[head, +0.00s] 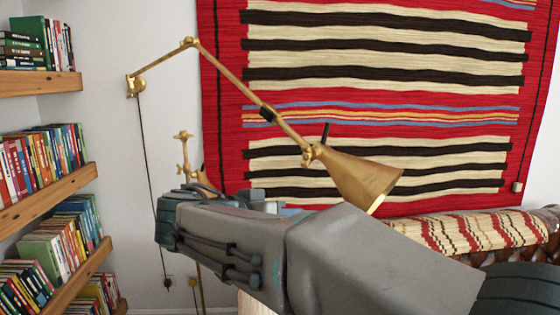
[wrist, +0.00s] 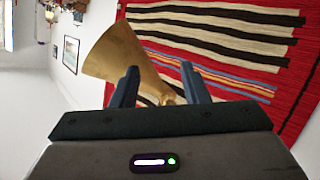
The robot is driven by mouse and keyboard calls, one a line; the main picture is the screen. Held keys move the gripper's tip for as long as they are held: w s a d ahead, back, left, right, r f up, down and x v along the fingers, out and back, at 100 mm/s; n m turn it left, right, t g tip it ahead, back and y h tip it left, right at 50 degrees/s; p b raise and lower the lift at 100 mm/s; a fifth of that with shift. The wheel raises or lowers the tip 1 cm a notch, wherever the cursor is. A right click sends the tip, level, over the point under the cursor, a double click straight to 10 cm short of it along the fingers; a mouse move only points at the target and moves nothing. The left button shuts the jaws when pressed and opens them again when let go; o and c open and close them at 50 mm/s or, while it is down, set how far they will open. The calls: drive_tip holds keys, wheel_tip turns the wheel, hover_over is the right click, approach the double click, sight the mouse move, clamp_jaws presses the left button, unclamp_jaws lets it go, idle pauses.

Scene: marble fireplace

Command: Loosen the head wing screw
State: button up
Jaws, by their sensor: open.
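A brass wall lamp shows in the head view, with its cone-shaped head (head: 358,180) tilted down to the right at the end of a jointed arm (head: 236,82). The small brass head wing screw (head: 306,157) appears at the joint where arm and head meet. In the wrist view the lamp head (wrist: 118,55) lies beyond my gripper (wrist: 160,76). The gripper is open, its two dark fingers apart, with the brass joint (wrist: 167,97) seen between them. I cannot tell how far beyond the fingertips the joint is. My forearm hides the gripper in the head view.
A striped red rug (head: 390,65) hangs on the wall behind the lamp. Bookshelves (head: 45,190) line the left. Another brass fixture (head: 184,150) stands behind my arm. A striped cushioned seat (head: 470,231) is at the right. White wall shows left of the lamp.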

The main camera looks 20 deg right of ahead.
sight(304, 155)
drive_tip(key=w+a+r+m+t+h, duration=0.2)
drive_tip(key=w+a+r+m+h, duration=0.15)
drive_tip(key=r, duration=0.45)
drive_tip(key=p+x, duration=0.4)
drive_tip(key=x, duration=0.9)
drive_tip(key=shift+w+d, duration=0.1)
drive_tip(key=shift+d, duration=0.3)
clamp_jaws()
